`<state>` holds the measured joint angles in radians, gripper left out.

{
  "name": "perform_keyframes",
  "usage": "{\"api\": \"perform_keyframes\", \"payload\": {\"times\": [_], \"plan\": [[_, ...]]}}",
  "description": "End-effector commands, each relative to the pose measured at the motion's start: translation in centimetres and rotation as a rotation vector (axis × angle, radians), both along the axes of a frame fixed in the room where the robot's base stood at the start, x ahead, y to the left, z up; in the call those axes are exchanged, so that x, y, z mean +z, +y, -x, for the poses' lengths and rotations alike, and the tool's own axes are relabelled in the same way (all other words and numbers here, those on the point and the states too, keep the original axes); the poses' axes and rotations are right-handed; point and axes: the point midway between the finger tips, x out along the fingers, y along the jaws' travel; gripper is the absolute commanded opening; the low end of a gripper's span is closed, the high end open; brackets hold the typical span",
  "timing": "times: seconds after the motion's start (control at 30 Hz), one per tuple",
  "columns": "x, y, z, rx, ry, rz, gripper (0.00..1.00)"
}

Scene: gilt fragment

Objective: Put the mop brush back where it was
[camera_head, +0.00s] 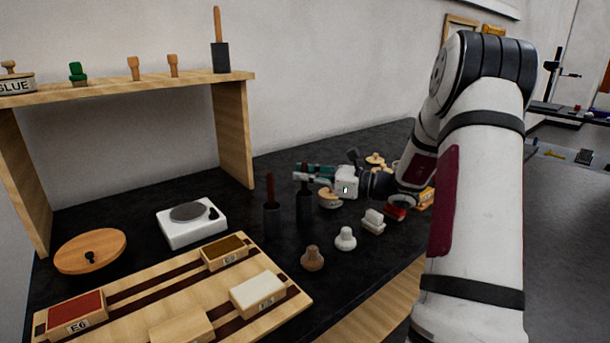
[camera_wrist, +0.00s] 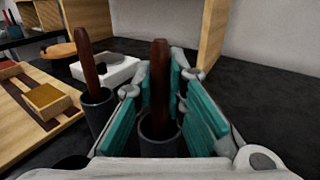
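No label marks which item is the mop brush. One brown-handled brush (camera_wrist: 160,85) stands upright in a dark cup (camera_wrist: 160,138), and in the head view this cup (camera_head: 304,208) is on the black table. My gripper (camera_head: 303,173) is level around the handle, with its teal-padded fingers (camera_wrist: 182,100) apart on either side. The handle looks nearer the left pad; a firm grip does not show. A second red-brown handle (camera_head: 269,188) stands in another dark cup (camera_head: 272,219) just to the left. A third, light-handled brush (camera_head: 217,22) stands in a dark holder (camera_head: 220,58) on the shelf.
A wooden shelf (camera_head: 150,87) stands at the back left. A white scale (camera_head: 192,225), a round wooden lid (camera_head: 90,251) and a wooden tray (camera_head: 135,300) lie to the left.

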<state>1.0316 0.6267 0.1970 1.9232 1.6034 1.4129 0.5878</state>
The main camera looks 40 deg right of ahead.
Motion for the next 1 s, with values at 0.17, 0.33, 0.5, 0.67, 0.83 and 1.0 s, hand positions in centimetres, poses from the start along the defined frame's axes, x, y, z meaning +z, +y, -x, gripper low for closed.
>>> {"api": "perform_keyframes", "payload": {"times": [0.17, 0.33, 0.5, 0.67, 0.83, 1.0], "plan": [[0.0, 0.0, 0.0, 0.0, 0.001, 0.001, 0.32], [0.0, 0.0, 0.0, 0.0, 0.0, 0.0, 0.32], [0.3, -0.3, 0.4, -0.002, 0.001, 0.0, 0.32], [0.4, -1.8, 2.6, -0.004, 0.001, 0.0, 0.32], [0.4, -3.8, 5.6, -0.004, 0.001, 0.0, 0.32], [0.4, -5.4, 8.1, -0.002, 0.0, 0.0, 0.32]]}}
